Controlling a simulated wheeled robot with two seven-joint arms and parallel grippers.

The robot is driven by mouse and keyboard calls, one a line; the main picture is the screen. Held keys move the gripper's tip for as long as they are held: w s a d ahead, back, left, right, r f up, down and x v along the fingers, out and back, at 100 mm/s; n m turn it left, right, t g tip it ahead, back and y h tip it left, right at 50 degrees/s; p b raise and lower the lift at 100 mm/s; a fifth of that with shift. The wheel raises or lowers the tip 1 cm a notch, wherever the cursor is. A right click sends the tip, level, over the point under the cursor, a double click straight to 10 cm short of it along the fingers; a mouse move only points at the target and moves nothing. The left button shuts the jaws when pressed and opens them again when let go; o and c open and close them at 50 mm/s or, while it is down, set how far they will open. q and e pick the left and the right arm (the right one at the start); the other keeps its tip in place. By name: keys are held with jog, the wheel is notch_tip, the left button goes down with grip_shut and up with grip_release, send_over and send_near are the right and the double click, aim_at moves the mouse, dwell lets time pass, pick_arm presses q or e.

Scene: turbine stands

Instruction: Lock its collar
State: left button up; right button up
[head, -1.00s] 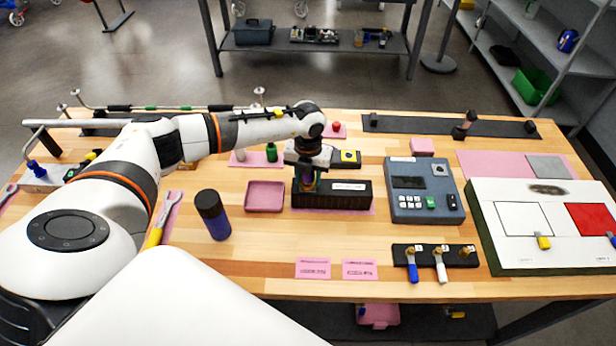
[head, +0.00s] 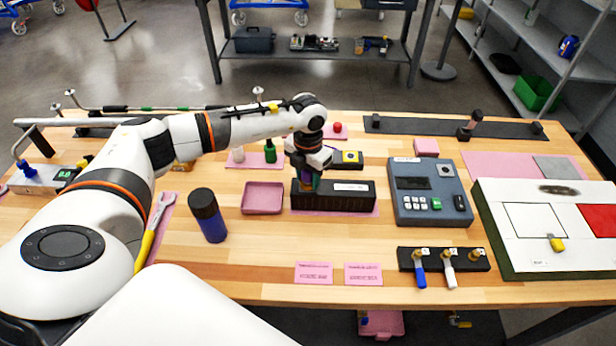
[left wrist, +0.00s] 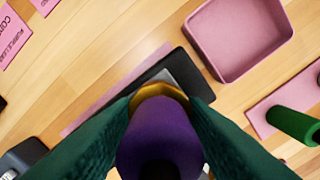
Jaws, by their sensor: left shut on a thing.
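My left gripper (head: 307,182) points down at the left part of a long black box (head: 345,202) with a white label. In the left wrist view its two green fingers are shut on a purple cylindrical piece (left wrist: 160,135) with a dark end towards the camera. A gold collar (left wrist: 158,92) shows around the piece, just beyond the purple part and against the dark box (left wrist: 170,68). The fingers hide the sides of the piece, and how the collar sits on the box is hidden. My right gripper is not in view.
A pink tray (head: 263,198) lies left of the box, and a dark blue bottle (head: 209,216) stands nearer. A green bottle (head: 270,152) is behind. A grey console (head: 428,205) stands to the right. The front has pink labels and a hook rack (head: 443,259).

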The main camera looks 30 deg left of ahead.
pick_arm(q)
jog(key=o, duration=1)
jog(key=shift+r, duration=0.35)
notch_tip(320, 180, up, 10)
jog(key=b, duration=0.4)
jog(key=shift+r, duration=0.7)
jog(key=shift+f, duration=0.1)
